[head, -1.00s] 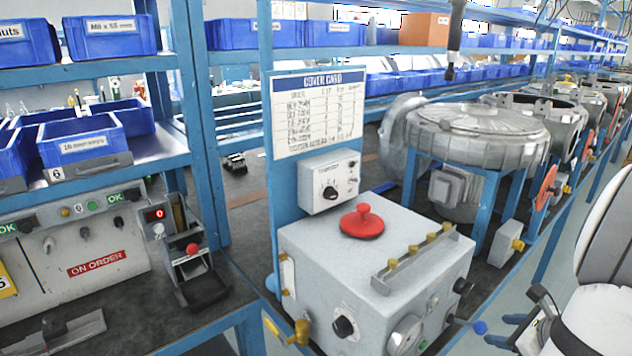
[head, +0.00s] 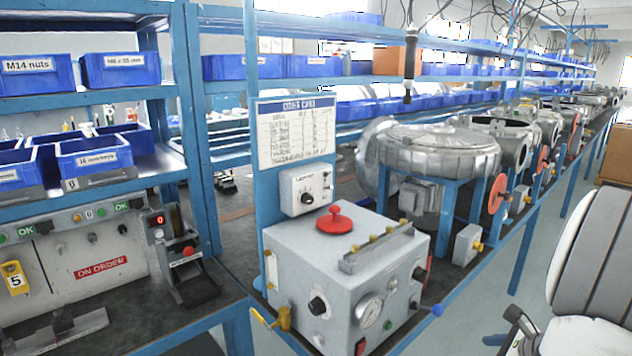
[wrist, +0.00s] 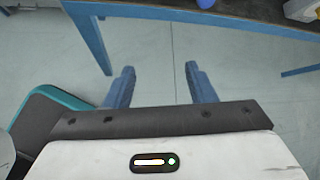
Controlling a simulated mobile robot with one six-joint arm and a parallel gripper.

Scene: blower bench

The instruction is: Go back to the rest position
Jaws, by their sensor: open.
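My gripper (wrist: 160,88) shows in the wrist view with its two blue fingers spread apart. Nothing is between them, and bare floor shows behind. The arm stands apart from the bench edge.
A grey control box (head: 345,270) with a red knob (head: 334,220) stands at the bench's front. Blower housings (head: 425,150) line the bench to the right. Blue bins (head: 93,155) fill the left shelf. The aisle floor (head: 520,262) beside the bench is clear.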

